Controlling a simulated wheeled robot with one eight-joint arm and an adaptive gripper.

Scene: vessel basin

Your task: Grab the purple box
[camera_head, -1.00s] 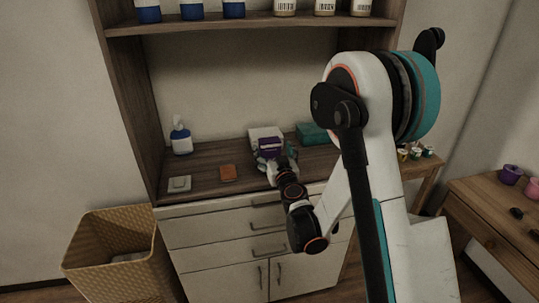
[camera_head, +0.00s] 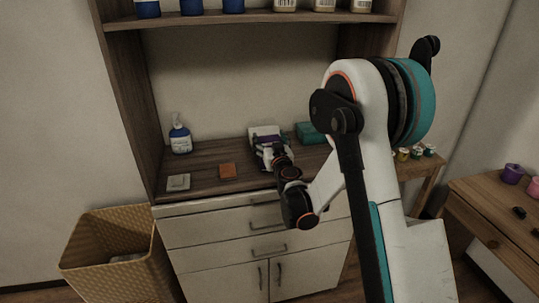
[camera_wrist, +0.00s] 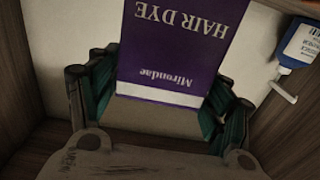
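The purple box (camera_wrist: 178,45) is labelled "HAIR DYE" and shows large in the wrist view, its lettering upside down. The far end of the box is out of the wrist view.
A pump bottle (camera_head: 180,138), a pale dish (camera_head: 178,182) and an orange block (camera_head: 228,171) stand left on the cabinet top (camera_head: 205,160). A teal box (camera_head: 310,133) is at the right. A shelf (camera_head: 240,22) with bottles hangs above. A wicker basket (camera_head: 110,255) stands below left.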

